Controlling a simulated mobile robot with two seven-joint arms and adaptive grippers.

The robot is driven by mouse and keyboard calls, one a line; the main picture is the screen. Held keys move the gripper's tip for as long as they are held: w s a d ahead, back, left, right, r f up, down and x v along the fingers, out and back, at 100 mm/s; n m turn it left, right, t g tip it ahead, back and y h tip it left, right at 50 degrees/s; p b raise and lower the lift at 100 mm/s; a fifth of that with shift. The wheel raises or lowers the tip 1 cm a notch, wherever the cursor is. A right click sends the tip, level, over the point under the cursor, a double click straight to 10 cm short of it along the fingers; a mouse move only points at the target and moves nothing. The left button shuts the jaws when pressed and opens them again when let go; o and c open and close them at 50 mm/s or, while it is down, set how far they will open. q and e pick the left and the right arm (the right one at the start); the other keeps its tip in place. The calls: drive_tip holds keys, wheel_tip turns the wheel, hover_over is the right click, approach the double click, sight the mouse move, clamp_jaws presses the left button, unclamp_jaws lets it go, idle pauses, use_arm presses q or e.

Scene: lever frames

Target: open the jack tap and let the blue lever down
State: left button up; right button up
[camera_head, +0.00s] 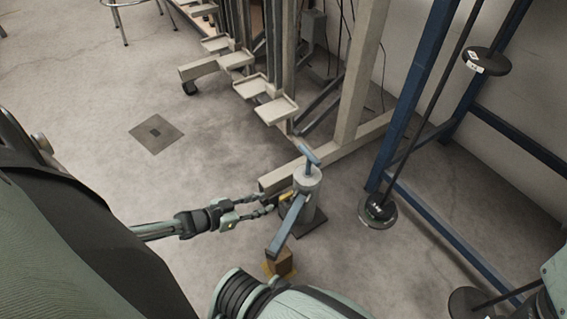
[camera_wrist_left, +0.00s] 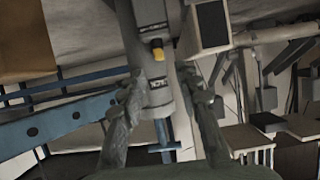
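The jack (camera_head: 309,183) is a grey upright cylinder on a dark base, with a blue T-shaped handle (camera_head: 309,155) on top. Its yellow tap (camera_head: 285,197) is on the side facing my left gripper and also shows in the left wrist view (camera_wrist_left: 157,52). The blue lever (camera_head: 288,224) slopes from the jack down toward a brown block (camera_head: 281,262); whether they touch is unclear. My left gripper (camera_head: 268,204) is just left of the jack. In the left wrist view its fingers (camera_wrist_left: 162,90) are spread, with the jack body between them in the picture. No grip on the tap shows.
A beige rack with trays (camera_head: 275,109) stands behind the jack. A blue frame (camera_head: 412,95) with a bar and round weights (camera_head: 377,212) stands at the right. A dark floor plate (camera_head: 156,133) lies at the left, with open floor around it.

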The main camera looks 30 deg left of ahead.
sight(282, 198)
use_arm(q)
drive_tip(key=b+x, duration=0.2)
drive_tip(key=x, duration=0.5)
drive_tip(key=shift+d, duration=0.1)
drive_tip(key=shift+r, duration=0.1)
drive_tip(key=shift+c, duration=0.6)
clamp_jaws()
